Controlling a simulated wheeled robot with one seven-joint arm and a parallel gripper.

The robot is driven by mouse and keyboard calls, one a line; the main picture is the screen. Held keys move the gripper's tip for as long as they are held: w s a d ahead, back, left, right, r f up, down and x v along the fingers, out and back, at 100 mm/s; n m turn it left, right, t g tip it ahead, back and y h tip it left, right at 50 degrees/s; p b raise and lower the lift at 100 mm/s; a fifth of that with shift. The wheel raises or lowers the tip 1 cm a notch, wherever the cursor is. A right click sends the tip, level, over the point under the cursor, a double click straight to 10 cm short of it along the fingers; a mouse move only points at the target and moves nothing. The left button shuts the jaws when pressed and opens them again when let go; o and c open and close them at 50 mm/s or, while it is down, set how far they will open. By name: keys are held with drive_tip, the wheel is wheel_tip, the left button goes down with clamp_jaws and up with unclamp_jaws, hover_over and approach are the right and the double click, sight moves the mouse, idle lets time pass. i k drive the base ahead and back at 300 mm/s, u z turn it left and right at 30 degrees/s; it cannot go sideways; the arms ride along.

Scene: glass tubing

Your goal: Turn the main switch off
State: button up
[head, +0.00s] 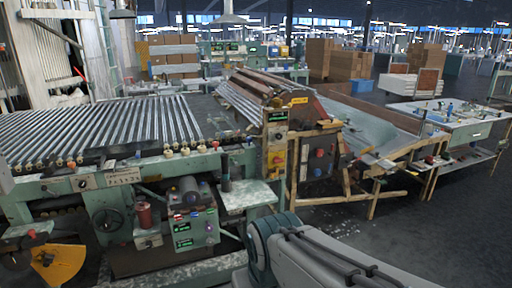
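I cannot tell for certain which control is the main switch, as the labels are too small to read. An upright control post (277,116) at the machine's right end carries green displays and a yellow plate with a small red knob (277,159). A green control box (195,232) with several buttons and green labels sits low on the machine's front. Part of my grey arm shows at the bottom centre, in front of the machine. My gripper is outside the view.
The green machine (75,186) with a bed of metal rollers (100,125) fills the left. A small green shelf (247,195) juts out in front. A wooden-framed bench (400,150) stands to the right. Dark floor (440,240) is clear at the lower right.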

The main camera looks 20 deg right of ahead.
sight(277, 159)
drive_tip(key=z, duration=0.45)
drive_tip(key=i, duration=0.5)
drive_tip(key=z, duration=0.8)
drive_tip(key=i, duration=0.65)
drive_tip(key=u, duration=0.45)
drive_tip(key=i, duration=0.85)
drive_tip(key=u, duration=0.75)
